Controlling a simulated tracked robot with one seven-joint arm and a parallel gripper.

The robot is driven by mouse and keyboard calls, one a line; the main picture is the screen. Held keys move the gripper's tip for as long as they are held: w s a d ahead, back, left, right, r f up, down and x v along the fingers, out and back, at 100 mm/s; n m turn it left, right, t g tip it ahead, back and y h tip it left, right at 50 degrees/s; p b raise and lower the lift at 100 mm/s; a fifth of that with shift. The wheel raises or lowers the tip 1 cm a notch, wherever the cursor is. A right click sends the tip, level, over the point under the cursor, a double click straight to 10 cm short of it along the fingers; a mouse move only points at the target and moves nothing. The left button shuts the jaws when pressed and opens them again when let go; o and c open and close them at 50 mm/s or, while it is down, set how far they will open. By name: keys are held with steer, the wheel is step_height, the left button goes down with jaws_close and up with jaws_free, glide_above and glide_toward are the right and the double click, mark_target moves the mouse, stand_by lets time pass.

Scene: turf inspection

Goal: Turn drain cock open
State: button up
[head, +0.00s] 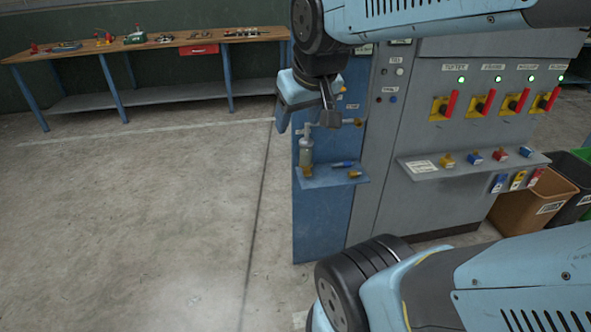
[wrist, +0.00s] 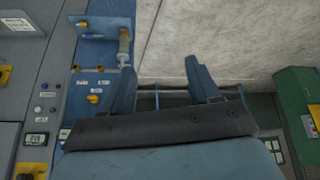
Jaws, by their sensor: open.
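A blue panel (head: 325,215) carries a grey filter bowl (head: 306,152) on a pipe. A small brass-coloured fitting (head: 307,172), which looks like the drain cock, sits at the bowl's lower end, just at the shelf. My gripper (head: 305,125) is open and empty, in front of the panel's upper left edge and above the bowl in the head view. In the wrist view its two fingers (wrist: 160,68) stand wide apart, with bare floor between them.
A blue shelf (head: 335,178) under the bowl holds a blue-handled piece and a brass piece. A grey cabinet (head: 460,130) with several red levers stands at the right, bins (head: 535,190) beside it. A workbench (head: 150,50) stands at the back left. The left floor is clear.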

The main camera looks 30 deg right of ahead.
steer(key=w+d+f+n+t, duration=0.2)
steer(key=w+d+f, duration=0.3)
steer(key=w+f, duration=0.65)
steer(key=w+d+f+n+t, duration=0.1)
steer(key=w+d+f+n, duration=0.1)
steer(key=w+d+f, duration=0.7)
steer(key=m+t, duration=0.2)
steer(key=t, duration=0.4)
glide_toward(308, 175)
steer(key=w+a, duration=0.1)
steer(key=a, duration=0.5)
steer(key=s+d+f+m+t+h, duration=0.2)
steer(key=s+f+m+h, duration=0.1)
steer(key=s+m+h, duration=0.2)
steer(key=x, duration=1.4)
steer(key=shift+r, duration=0.25)
steer(key=shift+c, duration=0.3)
